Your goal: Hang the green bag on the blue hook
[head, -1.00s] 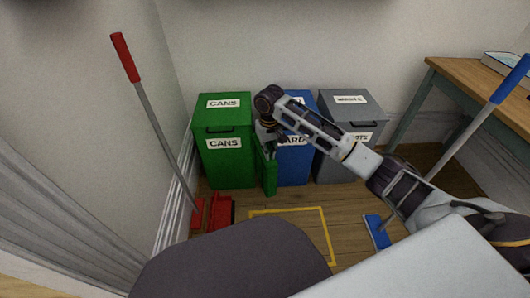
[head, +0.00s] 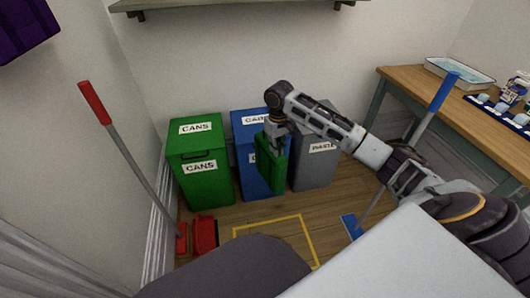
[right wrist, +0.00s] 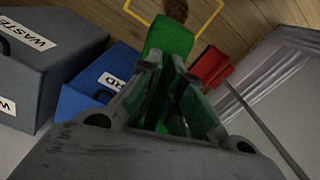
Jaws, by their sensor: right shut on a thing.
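The green bag (head: 275,172) hangs below my right gripper (head: 272,138) in the head view, in front of the blue bin. My right gripper is shut on the bag's top. In the right wrist view the bag (right wrist: 172,38) shows beyond the fingers of the gripper (right wrist: 172,85), which partly hide it. No blue hook can be made out in either view. My left gripper is not in view.
A green cans bin (head: 203,180), a blue bin (head: 248,180) and a grey bin (head: 312,172) stand along the wall. A shelf (head: 230,7) is above. A purple thing (head: 22,28) is at the upper left. A wooden table (head: 455,100) and a blue-handled tool (head: 437,102) are right.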

